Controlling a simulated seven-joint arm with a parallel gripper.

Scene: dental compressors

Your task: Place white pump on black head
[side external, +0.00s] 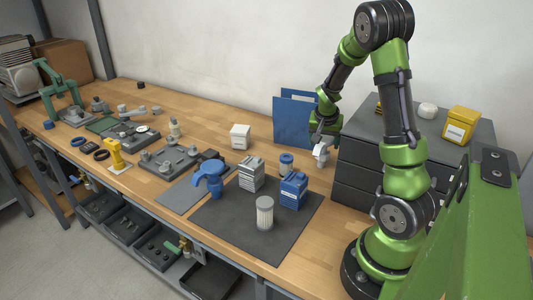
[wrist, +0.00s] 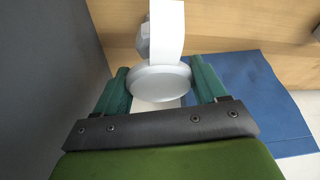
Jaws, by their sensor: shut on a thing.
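My gripper (wrist: 163,88) has two teal fingers shut on a white part with a round grey disc end, which looks like the white pump (wrist: 166,30). In the side external view my gripper (side external: 322,140) holds the pump (side external: 321,156) above the table, between the blue folder and the dark drawer cabinet. The pump's far end runs out of the wrist view. I cannot tell for certain which thing is the black head; a small dark piece (side external: 208,155) sits behind the blue part, apart from my gripper.
A blue folder (side external: 293,118) stands by the wall and a drawer cabinet (side external: 365,172) is close right. A dark mat (side external: 235,225) carries a blue box (side external: 293,190), a grey striped block (side external: 251,173) and a white ribbed cylinder (side external: 265,213). Grey fixtures (side external: 168,160) stand left.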

